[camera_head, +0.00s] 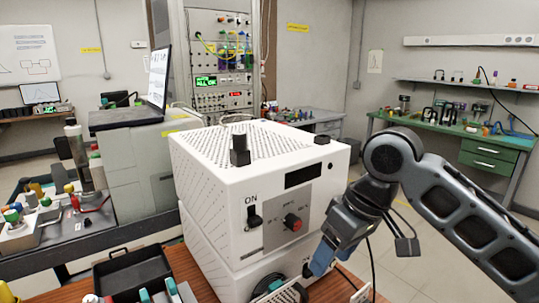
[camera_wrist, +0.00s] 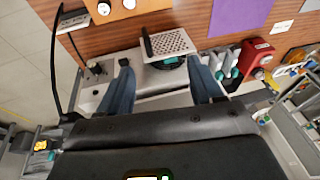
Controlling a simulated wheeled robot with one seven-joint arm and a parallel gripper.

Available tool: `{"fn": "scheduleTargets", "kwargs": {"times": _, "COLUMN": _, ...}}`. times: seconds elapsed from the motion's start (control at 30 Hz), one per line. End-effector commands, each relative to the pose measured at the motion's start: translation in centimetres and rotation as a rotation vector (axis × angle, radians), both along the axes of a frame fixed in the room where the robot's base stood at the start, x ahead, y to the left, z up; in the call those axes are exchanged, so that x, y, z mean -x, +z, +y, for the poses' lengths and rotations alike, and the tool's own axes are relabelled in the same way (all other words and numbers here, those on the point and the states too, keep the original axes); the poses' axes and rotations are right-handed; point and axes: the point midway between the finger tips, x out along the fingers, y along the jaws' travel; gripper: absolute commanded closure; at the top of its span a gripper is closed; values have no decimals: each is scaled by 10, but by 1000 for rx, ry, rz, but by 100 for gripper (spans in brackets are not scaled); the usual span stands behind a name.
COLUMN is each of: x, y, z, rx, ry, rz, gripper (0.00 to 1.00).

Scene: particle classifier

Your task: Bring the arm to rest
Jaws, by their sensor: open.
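My arm comes in from the right in the head view and bends down in front of the white box-shaped instrument. My gripper (camera_wrist: 160,82) shows in the wrist view with its two blue fingers spread wide apart and nothing held between them. In the head view one blue finger (camera_head: 322,255) shows just in front of the lower right of the white instrument (camera_head: 215,200). I cannot tell if it touches anything there. The instrument has an ON switch, a red knob and a dark display on its front.
A black open bin (camera_head: 133,275) stands on the wooden table at the lower left. A perforated plate (camera_wrist: 168,42) lies beyond the fingers in the wrist view, with a red device (camera_wrist: 257,54) to the right. A green workbench (camera_head: 490,150) is at the back right, with bare floor before it.

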Motion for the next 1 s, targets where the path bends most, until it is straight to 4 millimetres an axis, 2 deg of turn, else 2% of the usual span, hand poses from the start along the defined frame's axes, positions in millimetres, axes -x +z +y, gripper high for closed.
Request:
{"fn": "scheduleTargets", "kwargs": {"times": 0.3, "x": 16, "y": -19, "z": 94, "rx": -372, "ry": -45, "rz": -125, "gripper": 35}}
{"fn": "scheduleTargets", "kwargs": {"times": 0.5, "x": 29, "y": -24, "z": 135, "rx": -608, "ry": -150, "rz": -219, "gripper": 35}}
{"fn": "scheduleTargets", "kwargs": {"times": 0.6, "x": 37, "y": -28, "z": 147, "rx": -706, "ry": -221, "rz": -261, "gripper": 35}}
{"fn": "scheduleTargets", "kwargs": {"times": 0.77, "x": 53, "y": -38, "z": 151, "rx": -825, "ry": -351, "rz": -333, "gripper": 35}}
{"fn": "scheduleTargets", "kwargs": {"times": 1.0, "x": 88, "y": -65, "z": 134, "rx": -912, "ry": -570, "rz": -439, "gripper": 35}}
